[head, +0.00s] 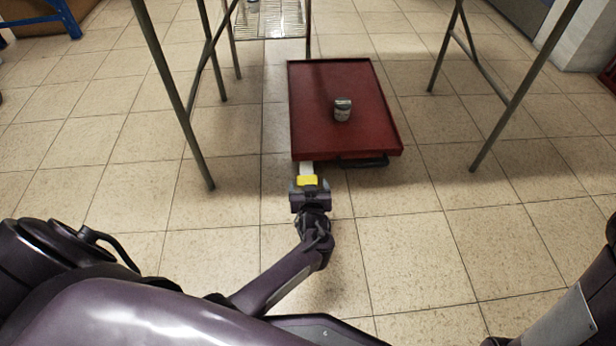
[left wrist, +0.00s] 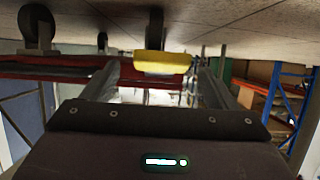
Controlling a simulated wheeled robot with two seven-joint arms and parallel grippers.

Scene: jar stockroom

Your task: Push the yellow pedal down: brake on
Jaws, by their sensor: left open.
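The yellow pedal (head: 307,181) sticks out from the near edge of the red trolley (head: 312,90), low over the floor, on a pale arm. My left gripper (head: 310,187) is at the pedal, with its open fingers pointing toward the trolley. In the left wrist view, which is upside down, the yellow pedal (left wrist: 162,64) shows between the two open fingers of my left gripper (left wrist: 157,72), seemingly just beyond the tips. Whether they touch it, I cannot tell. My right gripper is out of view.
A small grey-lidded jar (head: 342,110) stands on the trolley. Metal rack legs (head: 172,95) rise on the left, and more legs (head: 520,90) on the right. Trolley wheels (left wrist: 37,27) show in the left wrist view. The tiled floor in front is clear.

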